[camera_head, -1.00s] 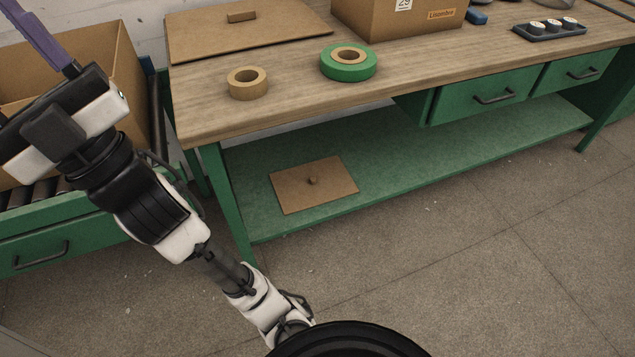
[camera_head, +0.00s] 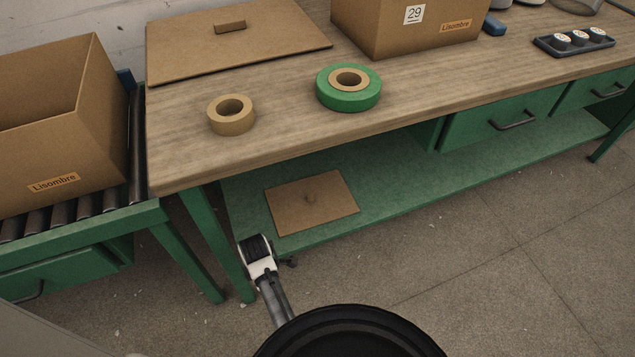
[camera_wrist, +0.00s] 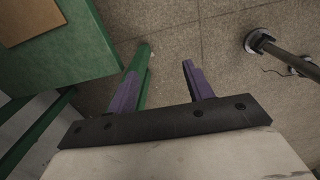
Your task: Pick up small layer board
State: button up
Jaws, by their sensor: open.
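A brown corner of a board, likely the same one, shows at the top left of the wrist view (camera_wrist: 28,18). My gripper (camera_wrist: 160,80) has two purple fingers, apart with nothing between them. It is over bare floor beside the green shelf, away from the board. My gripper does not show in the head view now.
A larger board (camera_head: 235,45) with a block handle lies on the wooden benchtop (camera_head: 420,90), near brown tape (camera_head: 232,116), green tape (camera_head: 345,98) and a carton (camera_head: 400,40). The shelf (camera_head: 450,165) is clear right of the small board. A green bench leg (camera_head: 215,235) stands left.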

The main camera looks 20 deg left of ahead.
aim_at(303, 204)
jog(key=i, duration=1.45)
